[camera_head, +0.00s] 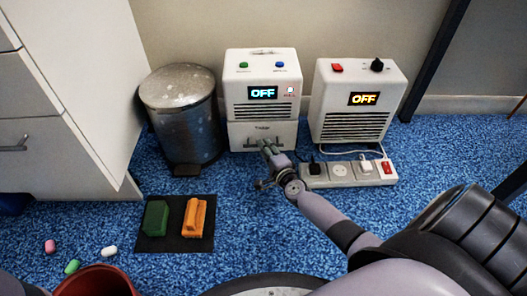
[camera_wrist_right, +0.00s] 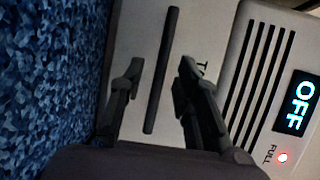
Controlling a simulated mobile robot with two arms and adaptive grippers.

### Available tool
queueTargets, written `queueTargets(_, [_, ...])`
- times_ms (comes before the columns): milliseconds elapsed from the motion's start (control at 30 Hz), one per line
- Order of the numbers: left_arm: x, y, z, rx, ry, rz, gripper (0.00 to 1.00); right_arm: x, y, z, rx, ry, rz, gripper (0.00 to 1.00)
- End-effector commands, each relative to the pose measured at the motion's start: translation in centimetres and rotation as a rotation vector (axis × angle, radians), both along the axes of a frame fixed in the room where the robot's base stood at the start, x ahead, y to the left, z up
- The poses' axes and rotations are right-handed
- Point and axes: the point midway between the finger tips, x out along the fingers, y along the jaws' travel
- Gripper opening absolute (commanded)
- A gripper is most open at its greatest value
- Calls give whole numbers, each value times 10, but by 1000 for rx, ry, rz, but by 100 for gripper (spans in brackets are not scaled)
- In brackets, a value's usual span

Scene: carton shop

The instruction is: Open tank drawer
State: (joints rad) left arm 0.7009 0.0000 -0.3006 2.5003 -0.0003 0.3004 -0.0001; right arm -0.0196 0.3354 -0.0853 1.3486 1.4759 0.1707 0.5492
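The white dehumidifier (camera_head: 235,85) stands against the wall, its display reading OFF. Its tank drawer (camera_head: 238,135) is the lower front part and looks shut in the head view. My right gripper (camera_head: 267,146) is at the drawer front and partly hides it. In the right wrist view the drawer's dark bar handle (camera_wrist_right: 163,70) lies between the two open fingers of my right gripper (camera_wrist_right: 160,85), with a gap on each side. A FULL light (camera_wrist_right: 282,158) glows beside the display. My left gripper is not in view.
A heater (camera_head: 345,95) stands to the right, with a power strip (camera_head: 340,182) and plugs before it. A metal bin (camera_head: 180,125) stands left. A red container (camera_head: 95,285) is in front, near several small capsules.

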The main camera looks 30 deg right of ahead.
Motion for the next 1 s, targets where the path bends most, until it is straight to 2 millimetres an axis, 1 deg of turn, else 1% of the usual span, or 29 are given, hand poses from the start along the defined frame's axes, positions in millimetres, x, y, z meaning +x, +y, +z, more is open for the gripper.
queueTargets(33, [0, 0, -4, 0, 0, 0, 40, 5, 0, -2, 1, -1, 0, 30])
queueTargets(133, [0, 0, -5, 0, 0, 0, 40, 11, -1, -3, 2, 0, 0, 30])
queueTargets(433, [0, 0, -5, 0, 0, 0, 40, 13, -1, -2, 1, 1, 1, 30])
queueTargets(900, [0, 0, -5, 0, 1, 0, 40, 12, -2, -2, 0, 1, 1, 0])
queueTargets(1000, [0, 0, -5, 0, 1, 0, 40, 12, -2, -2, 0, 1, 1, 0])
